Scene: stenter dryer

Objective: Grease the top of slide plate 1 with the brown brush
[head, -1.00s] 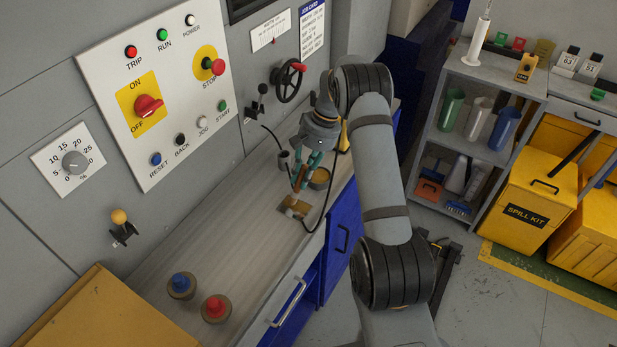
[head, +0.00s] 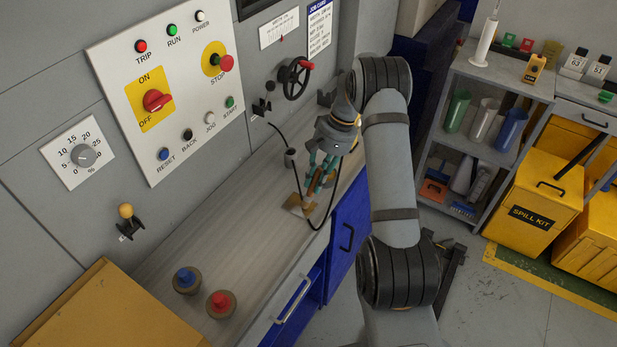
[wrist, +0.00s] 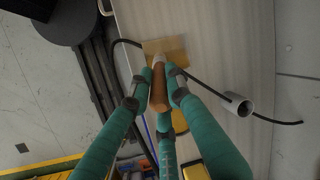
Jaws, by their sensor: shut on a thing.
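My gripper (head: 317,180), with teal fingers, is shut on a brown brush (wrist: 158,92) over the bench. The brush's pale end points toward a small square brown plate (head: 295,207) lying flat on the bench. The plate also shows in the wrist view (wrist: 177,48), just beyond the brush end. I cannot tell whether the brush end touches the plate. The fingers and brush hide part of the plate in the head view. No number is readable on the plate.
Pots with blue (head: 185,279) and red (head: 221,303) tops stand on the near bench. The control panel (head: 185,100) borders the bench. The middle of the bench (head: 235,235) is clear.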

